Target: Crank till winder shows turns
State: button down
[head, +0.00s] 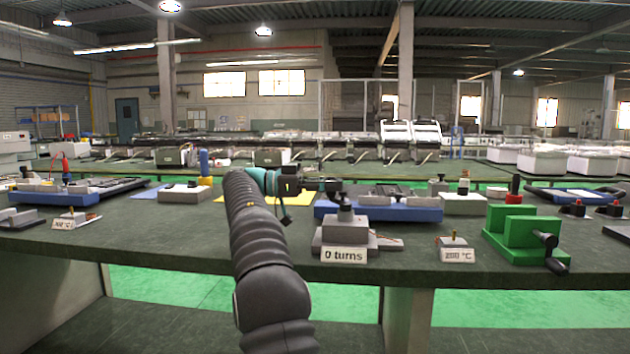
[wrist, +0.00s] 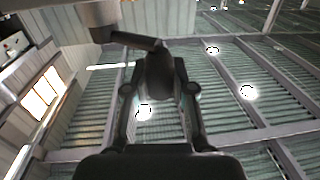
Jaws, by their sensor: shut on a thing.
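The winder (head: 328,240) is a stepped grey block at the front of the bench, with a white label (head: 344,255) reading "0 turns". My gripper (head: 332,186) reaches in from the left over the top of the winder. In the wrist view my gripper (wrist: 160,88) has its two fingers on either side of a dark rounded crank knob (wrist: 160,72) and is shut on it. A dark crank arm (wrist: 133,39) runs from the knob to the upper left. In the head view my gripper partly hides the crank.
A blue fixture (head: 400,211) stands just behind the winder. A small block with a temperature label (head: 457,255) and a green stand with a black crank (head: 520,232) are to the right. Another labelled block (head: 70,222) is at the left.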

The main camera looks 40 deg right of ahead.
jog(key=shift+s+d+m+g+y, duration=0.1)
jog(key=shift+d+m+g+y, duration=0.05)
jog(key=shift+m+g+y, duration=0.2)
dwell(0.3)
jog(key=c, duration=0.9)
grip_release()
jog(key=shift+c, duration=0.2)
